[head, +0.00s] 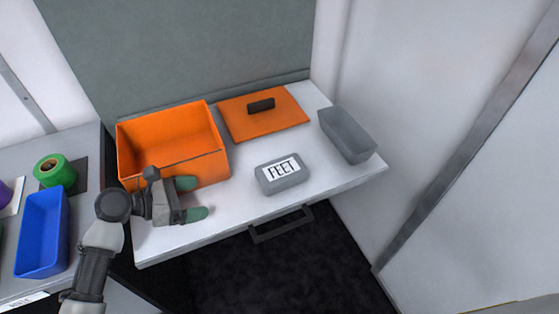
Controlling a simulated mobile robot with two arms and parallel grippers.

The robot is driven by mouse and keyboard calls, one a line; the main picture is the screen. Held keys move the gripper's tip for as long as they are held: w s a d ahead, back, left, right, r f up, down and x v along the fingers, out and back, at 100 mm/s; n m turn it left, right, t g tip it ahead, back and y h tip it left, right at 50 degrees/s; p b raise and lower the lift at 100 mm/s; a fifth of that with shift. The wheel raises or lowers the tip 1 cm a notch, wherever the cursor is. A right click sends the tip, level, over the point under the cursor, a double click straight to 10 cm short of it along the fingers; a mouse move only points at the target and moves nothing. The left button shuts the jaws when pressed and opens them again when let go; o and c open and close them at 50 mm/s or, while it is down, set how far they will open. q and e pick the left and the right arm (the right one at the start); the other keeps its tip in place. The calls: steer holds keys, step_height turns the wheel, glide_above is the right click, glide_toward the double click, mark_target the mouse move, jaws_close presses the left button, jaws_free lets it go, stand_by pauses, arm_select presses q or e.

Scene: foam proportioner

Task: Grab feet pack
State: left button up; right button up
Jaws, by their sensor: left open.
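The feet pack (283,174) is a small grey box with a white label reading "FEET". It lies on the white table, right of the orange bin, near the front edge. My left gripper (198,199) is open and empty, with green fingertips pointing right toward the pack. It is in front of the orange bin and clearly left of the pack, not touching it. My right gripper is not in view.
An open, empty orange bin (172,148) stands behind my left gripper. An orange lid (262,113) with a black handle lies at the back. A grey tray (347,135) is at the right. A blue tray (42,232) and green roll (54,171) sit far left. A drawer handle (281,226) juts out in front.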

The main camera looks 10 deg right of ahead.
arm_select(q)
glide_toward(259, 178)
steer(key=shift+w+d+f+p, duration=0.15)
steer(key=shift+d+f+p, duration=0.05)
steer(key=shift+d+f, duration=0.35)
steer(key=shift+w+d+f+p, duration=0.15)
steer(key=shift+w+d+f, duration=0.05)
steer(key=shift+d+f, duration=0.3)
steer(key=shift+w+d, duration=0.15)
steer(key=shift+d, duration=0.3)
steer(key=x, duration=0.6)
steer(key=shift+d+r, duration=0.2)
steer(key=shift+r, duration=0.05)
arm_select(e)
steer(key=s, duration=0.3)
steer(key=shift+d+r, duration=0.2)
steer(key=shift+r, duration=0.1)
arm_select(q)
steer(key=shift+c, duration=0.4)
steer(key=c, duration=0.5)
steer(key=shift+c, duration=0.4)
steer(key=shift+r, duration=0.15)
